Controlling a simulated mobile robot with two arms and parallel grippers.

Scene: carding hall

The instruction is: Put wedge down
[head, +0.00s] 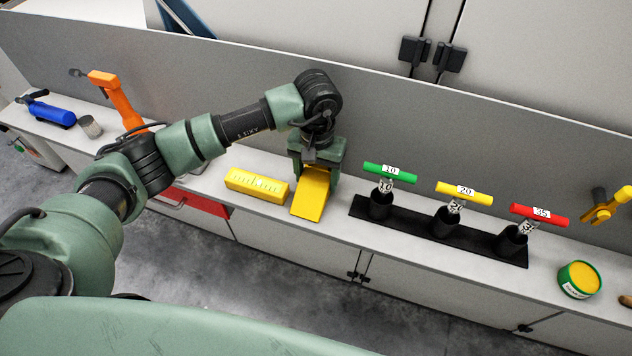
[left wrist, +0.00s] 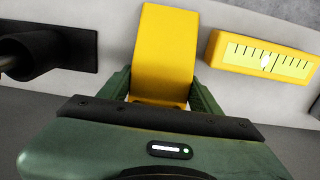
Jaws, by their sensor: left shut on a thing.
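The yellow wedge (head: 311,196) is at the bench top between the yellow level gauge and the black tool rack. My left gripper (head: 317,172) comes down over its back end and is shut on it. In the left wrist view the wedge (left wrist: 164,55) sticks out from between the green fingers of my left gripper (left wrist: 160,92), over the pale bench surface. I cannot tell whether the wedge's underside touches the bench. My right gripper is not in view.
A yellow level gauge (head: 257,186) lies just left of the wedge. On the right, a black rack (head: 465,241) holds green, yellow and red T-handles. A green-and-yellow tin (head: 579,279) stands further right. A grey wall (head: 400,140) rises behind the bench.

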